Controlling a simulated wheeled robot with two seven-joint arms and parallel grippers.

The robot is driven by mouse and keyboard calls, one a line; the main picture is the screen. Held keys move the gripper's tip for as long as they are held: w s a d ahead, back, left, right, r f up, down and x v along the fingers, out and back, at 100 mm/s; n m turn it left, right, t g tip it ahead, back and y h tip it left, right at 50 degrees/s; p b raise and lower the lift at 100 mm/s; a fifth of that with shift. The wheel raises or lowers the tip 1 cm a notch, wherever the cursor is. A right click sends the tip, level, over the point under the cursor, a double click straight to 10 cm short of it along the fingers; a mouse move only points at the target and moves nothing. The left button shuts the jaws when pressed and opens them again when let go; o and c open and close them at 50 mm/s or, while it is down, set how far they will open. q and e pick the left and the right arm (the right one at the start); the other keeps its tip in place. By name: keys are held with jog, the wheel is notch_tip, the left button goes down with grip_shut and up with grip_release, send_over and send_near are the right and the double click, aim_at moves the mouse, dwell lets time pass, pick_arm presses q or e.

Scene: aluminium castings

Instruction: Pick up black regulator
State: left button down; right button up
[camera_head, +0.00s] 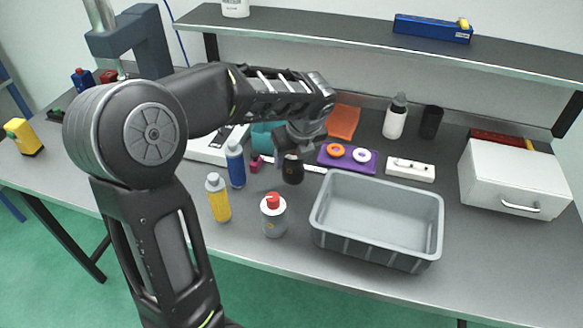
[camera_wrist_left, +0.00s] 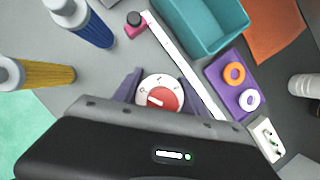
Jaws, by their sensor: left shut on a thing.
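The black regulator (camera_head: 293,170) is a short dark cylinder below my left gripper (camera_head: 291,155), left of the grey bin. In the left wrist view its top is a round white dial with a red knob (camera_wrist_left: 160,97), between the two fingers of my left gripper (camera_wrist_left: 160,90). The gripper is shut on it from above. I cannot tell whether its base touches the table. My right gripper is in neither view.
An empty grey bin (camera_head: 325,222) stands right of the regulator. A red-capped can (camera_head: 273,217), a yellow bottle (camera_head: 219,202) and a blue bottle (camera_head: 235,168) stand to the left. A purple tray with rings (camera_head: 327,160) lies behind. A white box (camera_head: 512,185) stands far right.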

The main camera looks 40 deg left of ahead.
pick_arm(q)
notch_tip(320, 180, up, 6)
jog(key=shift+f, duration=0.2)
dwell(0.7)
